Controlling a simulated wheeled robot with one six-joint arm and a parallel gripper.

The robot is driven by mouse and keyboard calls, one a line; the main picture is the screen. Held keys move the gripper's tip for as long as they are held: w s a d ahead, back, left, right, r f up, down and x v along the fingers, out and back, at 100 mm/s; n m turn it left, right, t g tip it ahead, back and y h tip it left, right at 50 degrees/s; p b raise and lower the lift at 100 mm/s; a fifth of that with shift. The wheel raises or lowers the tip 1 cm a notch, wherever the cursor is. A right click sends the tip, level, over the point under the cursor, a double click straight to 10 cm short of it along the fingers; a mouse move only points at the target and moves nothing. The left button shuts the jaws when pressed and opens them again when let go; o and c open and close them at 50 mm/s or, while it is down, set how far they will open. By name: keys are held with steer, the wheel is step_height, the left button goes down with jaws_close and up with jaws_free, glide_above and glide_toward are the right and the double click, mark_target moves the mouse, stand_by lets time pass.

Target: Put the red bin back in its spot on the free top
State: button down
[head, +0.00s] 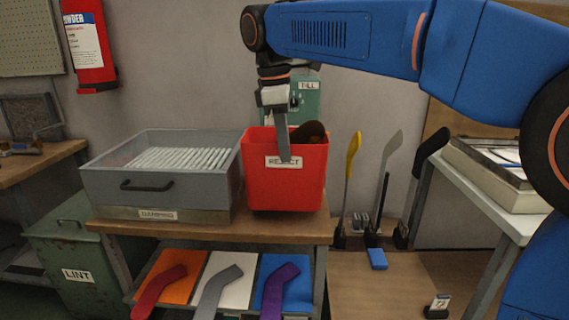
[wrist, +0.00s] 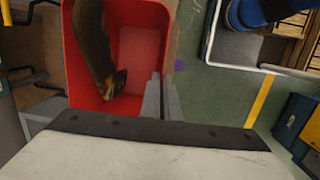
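The red bin (head: 288,185), labelled REJECT, is upright over the right part of the wooden top (head: 215,229), close beside a grey box. I cannot tell whether its base touches the top. A dark brown, sock-like item (head: 308,132) is inside it; it also shows in the wrist view (wrist: 97,50). My gripper (head: 283,150) points down at the bin's front wall, one finger outside it. In the wrist view my gripper (wrist: 162,97) has its fingers close together at the rim of the bin (wrist: 138,45), pinching the wall.
The grey box (head: 150,190) with a black handle fills the left of the top. Below are coloured panels with a red (head: 160,288), a grey and a purple sock-shaped form. Yellow, grey and black upright forms (head: 352,165) stand right of the bin. A green LINT bin (head: 75,265) is left.

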steer(key=shift+f, duration=1.9)
steer(key=c, duration=2)
jaws_free()
steer(key=r, duration=0.4)
steer(key=a+r, duration=0.1)
steer(key=r, duration=0.7)
steer(key=shift+s+a+r, duration=0.1)
steer(key=shift+s+a, duration=0.1)
steer(key=shift+s, duration=0.05)
